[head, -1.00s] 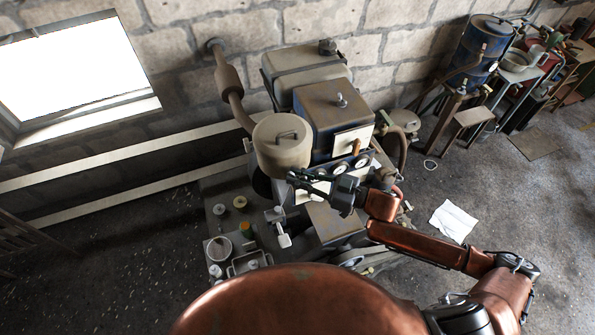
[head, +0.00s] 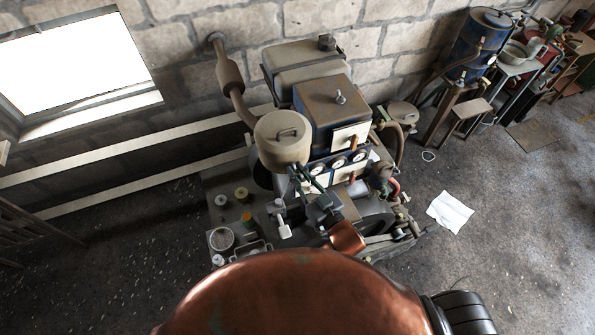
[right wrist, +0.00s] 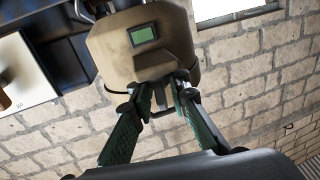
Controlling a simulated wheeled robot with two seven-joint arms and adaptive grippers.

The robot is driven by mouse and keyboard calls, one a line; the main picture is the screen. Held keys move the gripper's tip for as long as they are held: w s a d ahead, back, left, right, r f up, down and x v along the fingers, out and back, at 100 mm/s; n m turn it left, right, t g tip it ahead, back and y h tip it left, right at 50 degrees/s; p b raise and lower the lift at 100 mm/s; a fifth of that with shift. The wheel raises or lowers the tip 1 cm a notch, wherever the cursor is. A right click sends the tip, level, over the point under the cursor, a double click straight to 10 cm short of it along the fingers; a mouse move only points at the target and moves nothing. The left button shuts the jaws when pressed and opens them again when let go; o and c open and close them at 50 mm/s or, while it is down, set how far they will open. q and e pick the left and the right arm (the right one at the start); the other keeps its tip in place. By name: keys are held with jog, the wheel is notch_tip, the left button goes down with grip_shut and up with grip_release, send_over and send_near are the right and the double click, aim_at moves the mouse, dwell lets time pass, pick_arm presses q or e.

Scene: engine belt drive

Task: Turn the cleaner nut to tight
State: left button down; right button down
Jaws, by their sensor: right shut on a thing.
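My right gripper (head: 298,172) is at the canister's lower right side in the head view. In the right wrist view its two dark green fingers (right wrist: 160,92) close on a small grey piece at the canister's edge, which I take to be the cleaner nut (right wrist: 161,97). The fingers partly hide it. My left gripper is out of view.
The engine's brown-topped tank (head: 333,103) and gauges (head: 338,163) stand close right of the gripper. A pipe (head: 232,85) rises behind the canister to the stone wall. Small knobs and a metal cup (head: 221,239) sit at lower left. A white paper (head: 450,212) lies on the floor.

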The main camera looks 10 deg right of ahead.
jog(key=shift+r+m+t+h, duration=0.15)
jog(key=shift+m+t+h, duration=0.15)
jog(key=shift+m+h, duration=0.3)
jog(key=c, duration=2.1)
grip_release()
jog(key=shift+w, duration=0.1)
jog(key=v, duration=1.2)
jog(key=shift+a, duration=0.1)
